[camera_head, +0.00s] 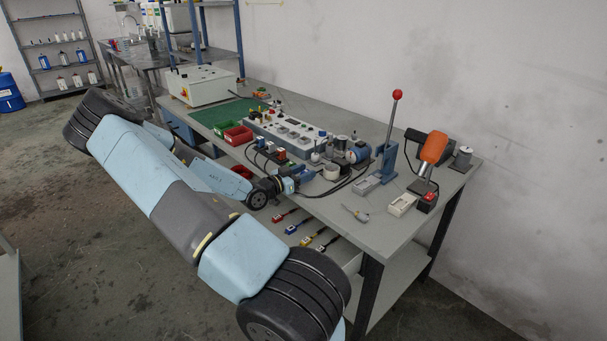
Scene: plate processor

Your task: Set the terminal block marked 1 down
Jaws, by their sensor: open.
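My gripper (309,174) is at the front edge of the grey workbench (378,233), just above its top. It is open, but its fingers are small and dark here, and I cannot make out anything between them. Several small blocks with cables stand on the bench left of and behind my gripper. One is blue and white (260,143) and one is orange and white (282,154). Their markings are too small to read, so I cannot tell which is the terminal block marked 1.
Behind my gripper are a grey panel (285,128) and a blue motor-like unit (358,152). A blue press with a red-knobbed lever (397,95) stands to the right. Red bins (238,136) lie to the left.

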